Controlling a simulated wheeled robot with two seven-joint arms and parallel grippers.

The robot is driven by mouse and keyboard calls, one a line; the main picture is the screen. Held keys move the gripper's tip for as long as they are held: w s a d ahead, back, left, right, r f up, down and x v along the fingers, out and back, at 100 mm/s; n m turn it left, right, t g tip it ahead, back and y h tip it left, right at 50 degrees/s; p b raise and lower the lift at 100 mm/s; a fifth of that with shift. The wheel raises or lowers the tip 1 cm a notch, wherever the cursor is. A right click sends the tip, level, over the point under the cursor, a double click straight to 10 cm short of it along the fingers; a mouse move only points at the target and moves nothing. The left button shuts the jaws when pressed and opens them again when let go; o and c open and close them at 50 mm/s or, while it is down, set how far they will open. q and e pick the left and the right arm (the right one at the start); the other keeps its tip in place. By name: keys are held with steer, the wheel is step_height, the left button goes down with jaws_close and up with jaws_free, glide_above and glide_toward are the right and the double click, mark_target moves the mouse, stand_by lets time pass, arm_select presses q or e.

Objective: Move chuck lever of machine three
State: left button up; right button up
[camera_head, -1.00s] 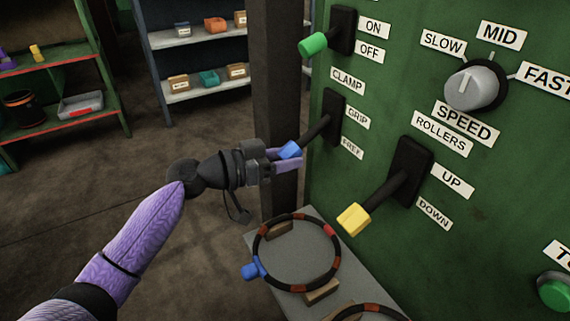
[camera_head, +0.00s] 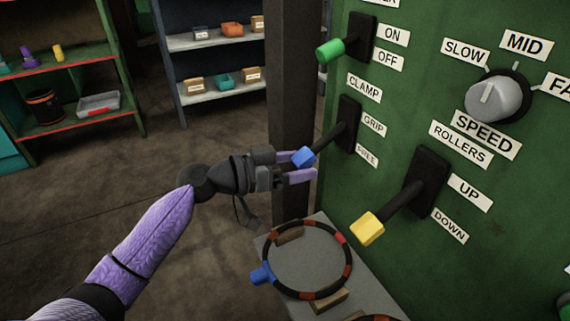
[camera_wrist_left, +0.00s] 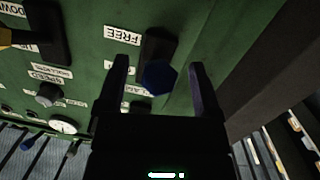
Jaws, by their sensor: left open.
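A black lever with a blue knob (camera_head: 304,157) stands out from the green panel, beside labels CLAMP, GRIP and FREE. No label reading "chuck" is legible. The lever slopes out and down from its black plate (camera_head: 349,123) in the head view. My left gripper (camera_head: 309,165) is open at this knob, its purple fingers beside it. In the left wrist view the blue knob (camera_wrist_left: 160,77) sits between the two spread fingers (camera_wrist_left: 158,65). I cannot tell whether either finger touches it. My right gripper is not in view.
A green-knobbed lever (camera_head: 329,51) is above, a yellow-knobbed lever (camera_head: 368,228) below right, and a grey SPEED dial (camera_head: 497,97) at right. A dark post (camera_head: 293,100) stands behind my gripper. A ring with a blue handle (camera_head: 262,273) lies below. Shelves (camera_head: 208,98) stand behind.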

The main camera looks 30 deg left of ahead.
arm_select(q)
steer(key=p+v, duration=0.2)
steer(key=v, duration=0.7)
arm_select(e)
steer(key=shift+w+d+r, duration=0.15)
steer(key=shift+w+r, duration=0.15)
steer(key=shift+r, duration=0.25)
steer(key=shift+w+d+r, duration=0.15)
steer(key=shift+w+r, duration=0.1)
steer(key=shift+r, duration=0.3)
arm_select(q)
steer(key=shift+s, duration=0.15)
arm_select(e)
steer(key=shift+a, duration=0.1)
